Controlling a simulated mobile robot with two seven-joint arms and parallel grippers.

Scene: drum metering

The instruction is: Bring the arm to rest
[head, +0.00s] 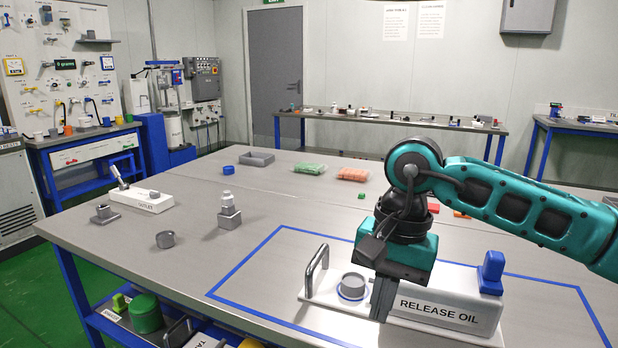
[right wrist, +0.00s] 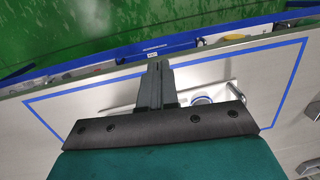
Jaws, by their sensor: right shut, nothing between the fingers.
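My right arm, teal with black joints, reaches in from the right in the head view. Its gripper (head: 381,312) points down, shut and empty, at the white RELEASE OIL unit (head: 450,312). The fingers overlap the unit's front in the picture; I cannot tell whether they touch it. A grey round cup (head: 353,282) with a blue ring stands just left of the fingers. A grey handle (head: 316,270) is at the unit's left end and a blue knob (head: 491,272) at its right. In the right wrist view the closed fingers (right wrist: 158,72) partly hide the unit. My left gripper is not in view.
A blue taped outline (head: 240,262) surrounds the unit on the grey table (head: 265,255). Green and orange packs (head: 310,169) lie farther back.

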